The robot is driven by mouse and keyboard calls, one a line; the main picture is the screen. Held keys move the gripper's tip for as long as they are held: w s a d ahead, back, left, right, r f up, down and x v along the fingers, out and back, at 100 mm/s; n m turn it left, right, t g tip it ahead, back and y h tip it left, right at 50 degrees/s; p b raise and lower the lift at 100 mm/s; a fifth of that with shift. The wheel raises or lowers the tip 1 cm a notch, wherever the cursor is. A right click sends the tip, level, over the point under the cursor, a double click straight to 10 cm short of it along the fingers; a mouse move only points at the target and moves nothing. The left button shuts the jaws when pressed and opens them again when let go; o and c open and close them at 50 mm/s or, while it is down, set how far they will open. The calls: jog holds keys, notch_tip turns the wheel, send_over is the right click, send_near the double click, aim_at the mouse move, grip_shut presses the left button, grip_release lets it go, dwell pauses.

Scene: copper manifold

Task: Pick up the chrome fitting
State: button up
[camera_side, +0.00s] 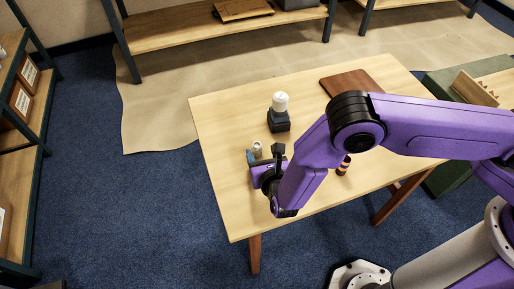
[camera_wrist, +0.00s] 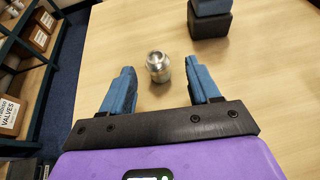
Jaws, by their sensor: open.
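The chrome fitting (camera_wrist: 158,67) is a small, shiny, rounded metal piece standing on the wooden table (camera_wrist: 112,27). My gripper is open, and nothing is held. In the side view the fitting (camera_side: 257,149) shows as a small pale piece beside my gripper (camera_side: 263,156), partly crowded by the fingers. I cannot tell whether a finger touches it.
A brown board (camera_side: 350,83) lies at the back right. A dark and copper-coloured cylinder (camera_side: 343,165) stands right of my gripper. The table's left part is clear.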

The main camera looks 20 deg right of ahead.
aim_at(258, 147)
jog(key=shift+x, duration=3.4)
jog(key=shift+a, duration=0.2)
jog(key=c, duration=1)
jog(key=shift+c, duration=0.2)
jog(key=shift+r, duration=0.2)
